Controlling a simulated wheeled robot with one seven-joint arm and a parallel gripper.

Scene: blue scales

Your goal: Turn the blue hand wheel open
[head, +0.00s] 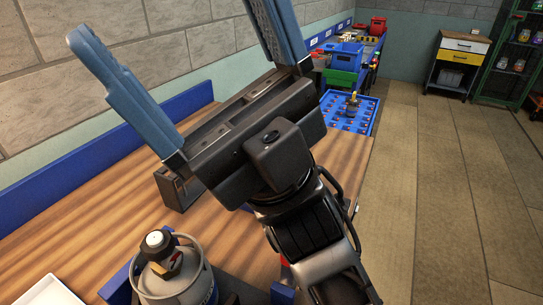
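I cannot make out a blue hand wheel for certain in the head view. A grey gas cylinder (160,290) stands at the bottom left, cut off by the frame edge. Inside its collar is a valve (160,245) with a white and black top and red and yellow parts. A small brass-coloured fitting (353,101) stands on the blue tray (334,118) farther back. My gripper (168,20) is wide open and empty, its two blue fingers spread above the table. The right finger's tip is out of frame. My gripper and arm hide part of the table.
The wooden table (95,225) runs along a block wall. A dark block (178,190) stands on it behind my gripper. A white tray (48,292) is at the bottom left. Blue and red bins (347,55) stand at the back. A drawer cabinet (460,60) is beyond open floor (430,190).

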